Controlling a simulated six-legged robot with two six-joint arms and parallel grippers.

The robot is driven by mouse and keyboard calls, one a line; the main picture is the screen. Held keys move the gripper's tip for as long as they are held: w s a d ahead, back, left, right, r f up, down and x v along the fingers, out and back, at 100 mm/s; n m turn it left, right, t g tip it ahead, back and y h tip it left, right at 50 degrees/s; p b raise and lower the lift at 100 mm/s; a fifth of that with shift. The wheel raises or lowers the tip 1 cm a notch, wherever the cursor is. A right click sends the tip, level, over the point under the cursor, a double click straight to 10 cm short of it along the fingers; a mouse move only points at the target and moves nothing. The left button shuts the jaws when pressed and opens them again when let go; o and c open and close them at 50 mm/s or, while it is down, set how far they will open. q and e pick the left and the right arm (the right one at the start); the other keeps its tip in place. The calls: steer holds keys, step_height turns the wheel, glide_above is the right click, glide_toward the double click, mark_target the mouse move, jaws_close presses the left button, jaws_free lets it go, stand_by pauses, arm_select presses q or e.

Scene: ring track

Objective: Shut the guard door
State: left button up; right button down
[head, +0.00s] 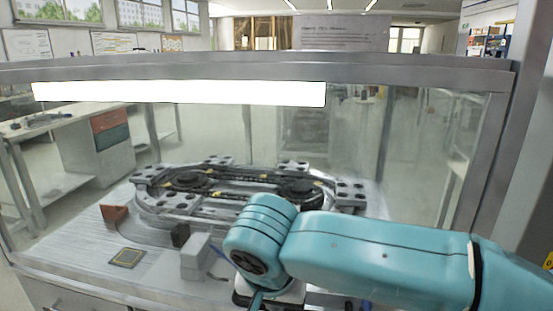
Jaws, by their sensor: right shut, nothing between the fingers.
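A clear guard with a grey metal frame (420,74) spans the view around a ring track (190,205) on a grey bench top. I cannot tell which part of the guard is its door, or whether that door is open. My teal right arm comes in from the right, low in front of the track. My right gripper (268,297) points down at the bottom edge, shut and empty, its fingertips mostly cut off or hidden by the wrist. I cannot tell whether it touches the guard. My left gripper is not in view.
A bright light strip (180,92) runs under the top rail. A grey block (195,258), a brown wedge (115,216) and a dark square plate (127,258) are on the bench top. A workbench with drawers (112,137) stands beyond the clear panes at left.

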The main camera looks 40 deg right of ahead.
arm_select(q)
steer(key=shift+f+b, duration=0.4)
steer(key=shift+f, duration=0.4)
arm_select(e)
step_height(320, 180, down, 2)
steer(key=shift+s+f, duration=0.1)
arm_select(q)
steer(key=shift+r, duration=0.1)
